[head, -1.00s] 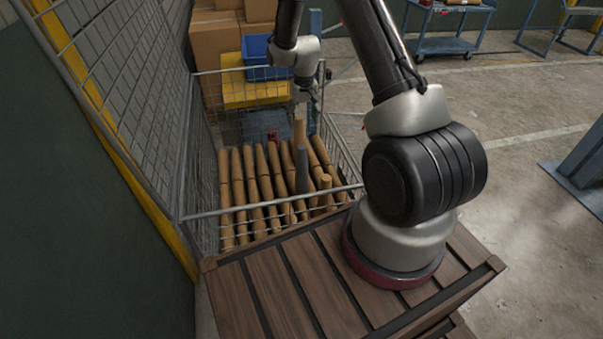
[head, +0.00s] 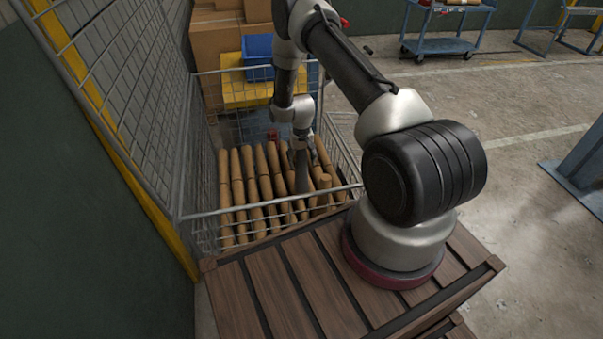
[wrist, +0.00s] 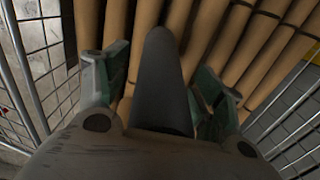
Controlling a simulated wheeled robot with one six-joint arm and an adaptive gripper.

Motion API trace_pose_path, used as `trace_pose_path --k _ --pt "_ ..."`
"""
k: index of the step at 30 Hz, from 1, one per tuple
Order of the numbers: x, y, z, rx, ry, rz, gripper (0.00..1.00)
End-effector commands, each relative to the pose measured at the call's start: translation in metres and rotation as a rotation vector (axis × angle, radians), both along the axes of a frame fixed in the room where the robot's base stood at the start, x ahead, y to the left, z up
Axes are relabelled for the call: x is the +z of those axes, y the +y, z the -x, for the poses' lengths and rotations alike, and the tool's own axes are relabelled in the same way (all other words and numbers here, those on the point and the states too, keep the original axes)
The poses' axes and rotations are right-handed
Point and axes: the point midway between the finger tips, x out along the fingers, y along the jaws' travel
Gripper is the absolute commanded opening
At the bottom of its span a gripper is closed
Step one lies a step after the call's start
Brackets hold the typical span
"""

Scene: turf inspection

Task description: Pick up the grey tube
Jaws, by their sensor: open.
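The grey tube (head: 302,178) stands roughly upright in the wire basket among brown tubes. In the wrist view the grey tube (wrist: 163,80) lies between the two open fingers of my gripper (wrist: 160,95), with a finger on each side. I cannot tell whether the fingers touch it. In the head view my gripper (head: 303,150) is down at the tube's upper part and hides its top.
Several brown tubes (head: 255,180) fill the wire basket (head: 270,207) close around the grey one. Mesh walls stand close on both sides in the wrist view. A tall mesh panel (head: 120,80) is at the left. A blue bin (head: 258,50) stands behind.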

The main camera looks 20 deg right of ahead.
Motion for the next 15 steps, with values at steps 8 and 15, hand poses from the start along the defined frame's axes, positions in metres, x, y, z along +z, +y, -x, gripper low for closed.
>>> trace_pose_path --k 8,15 --pt "0.0003 0.0001 -0.0002 0.000 0.000 0.000 0.52" --pt "0.0004 0.0000 -0.0001 0.000 0.000 0.000 0.11"
